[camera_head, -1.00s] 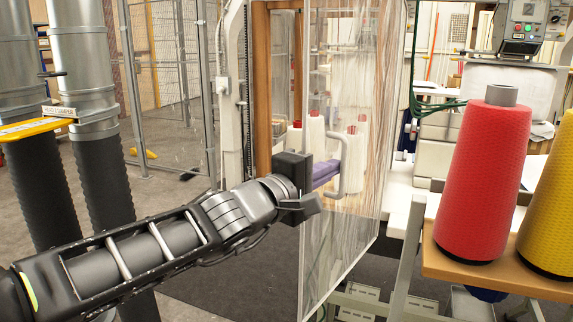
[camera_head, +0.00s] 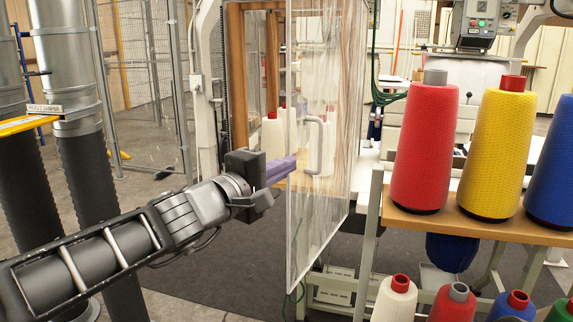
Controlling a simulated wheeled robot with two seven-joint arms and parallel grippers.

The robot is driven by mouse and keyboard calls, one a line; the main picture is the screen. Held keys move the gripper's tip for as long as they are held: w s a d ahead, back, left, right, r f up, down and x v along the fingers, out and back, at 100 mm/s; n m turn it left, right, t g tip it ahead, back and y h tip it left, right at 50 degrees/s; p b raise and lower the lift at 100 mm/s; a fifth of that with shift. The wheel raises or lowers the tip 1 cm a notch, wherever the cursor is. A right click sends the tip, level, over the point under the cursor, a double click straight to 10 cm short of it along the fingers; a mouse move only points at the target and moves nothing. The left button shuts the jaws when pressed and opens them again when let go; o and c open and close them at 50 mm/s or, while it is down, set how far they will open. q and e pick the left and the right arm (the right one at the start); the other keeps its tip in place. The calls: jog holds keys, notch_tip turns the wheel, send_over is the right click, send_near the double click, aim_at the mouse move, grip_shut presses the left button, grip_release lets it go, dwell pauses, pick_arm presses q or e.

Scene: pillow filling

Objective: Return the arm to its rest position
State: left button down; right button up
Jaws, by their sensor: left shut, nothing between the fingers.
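My left arm comes in from the lower left. Its gripper (camera_head: 282,169) has purple fingers, which are shut and hold nothing. The fingertips point right, toward a clear door panel (camera_head: 318,215) with a pale handle (camera_head: 322,146). In the picture the tips overlap the panel's left edge, short of the handle. I cannot tell whether they touch the panel. My right gripper is not in view.
A wooden shelf (camera_head: 465,226) at the right holds red (camera_head: 423,145), yellow (camera_head: 494,150) and blue (camera_head: 552,170) thread cones. More cones stand below. Grey ducts (camera_head: 65,60) and a wire fence (camera_head: 145,70) are at the left. Dark floor lies under the arm.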

pick_arm(q)
jog(key=s+a+f+m+g+y+p, duration=0.1)
jog(key=s+a+f+m+g+y, duration=0.15)
jog(key=f, duration=1.85)
jog(key=s+a+f+m+g+y+p, duration=0.15)
jog(key=a+f+g+y, duration=0.25)
jog(key=f, duration=1.6)
jog(key=s+d+f+m+g+p, duration=0.1)
jog(key=s+d+f+m+g, duration=0.1)
jog(key=s+f, duration=0.9)
jog(key=s+d+f+m+g+h, duration=0.1)
jog(key=s+f+m+g, duration=0.3)
jog(key=s+f, duration=0.8)
jog(key=s+g, duration=0.2)
jog(key=s, duration=0.3)
jog(key=shift+d+p, duration=0.4)
